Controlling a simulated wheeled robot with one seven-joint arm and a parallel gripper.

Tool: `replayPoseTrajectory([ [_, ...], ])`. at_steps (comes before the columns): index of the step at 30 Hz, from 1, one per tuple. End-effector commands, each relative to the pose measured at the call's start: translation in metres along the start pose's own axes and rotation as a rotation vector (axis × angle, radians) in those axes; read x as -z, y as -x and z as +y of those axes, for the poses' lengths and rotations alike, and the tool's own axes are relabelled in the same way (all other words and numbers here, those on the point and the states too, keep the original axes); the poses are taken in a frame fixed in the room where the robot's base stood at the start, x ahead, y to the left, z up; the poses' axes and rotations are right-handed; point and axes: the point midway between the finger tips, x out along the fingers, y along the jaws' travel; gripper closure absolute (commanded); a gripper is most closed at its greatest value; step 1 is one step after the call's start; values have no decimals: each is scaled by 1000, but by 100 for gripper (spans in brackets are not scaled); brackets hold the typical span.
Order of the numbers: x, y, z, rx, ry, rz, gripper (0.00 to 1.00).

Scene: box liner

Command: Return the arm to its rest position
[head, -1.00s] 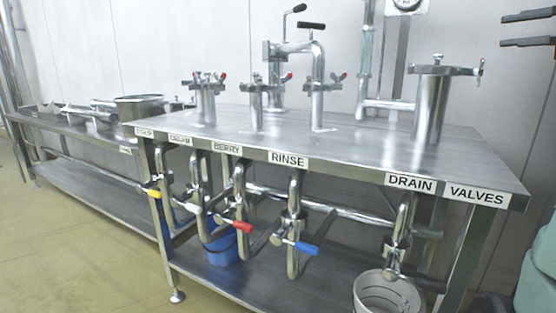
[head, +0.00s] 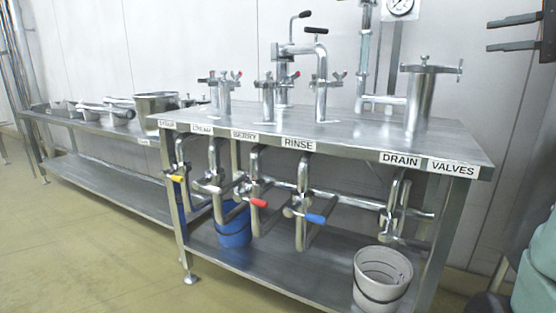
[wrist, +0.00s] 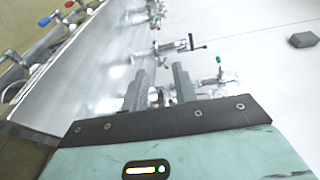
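My gripper (head: 490,36) shows at the top right edge of the head view, raised above the table's right end. Its two dark fingers point left and stand apart with nothing between them. In the wrist view the two grey fingers (wrist: 160,74) are also parted and empty, with the steel bench and its fittings beyond them. Part of my teal arm (head: 540,265) shows at the right edge of the head view. The rest of the arm is out of view.
A steel table (head: 400,142) with upright pipes and labelled valves stands ahead. A grey bucket (head: 382,275) and a blue bucket (head: 234,224) are on its lower shelf. Another bench (head: 75,125) stands left. The floor (head: 90,250) at front left is clear.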

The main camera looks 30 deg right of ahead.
Motion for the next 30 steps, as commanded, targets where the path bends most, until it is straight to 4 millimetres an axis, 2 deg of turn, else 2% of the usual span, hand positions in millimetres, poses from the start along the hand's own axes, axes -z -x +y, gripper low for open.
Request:
replayPoseTrajectory([
  [8,-11,-46,21,-73,-36,-79,72],
  [14,-33,-98,48,-172,-62,-174,72],
  [17,-52,-129,67,-244,-69,-237,72],
  [20,-82,-167,93,-343,-62,-322,72],
  [23,-129,-206,129,-478,-24,-433,72],
  [24,-150,-220,144,-536,2,-479,72],
  [26,-183,-236,169,-624,53,-549,72],
  [27,-207,-244,186,-684,97,-598,72],
  [29,-242,-251,211,-770,178,-670,72],
  [30,-266,-254,228,-824,242,-720,72],
])
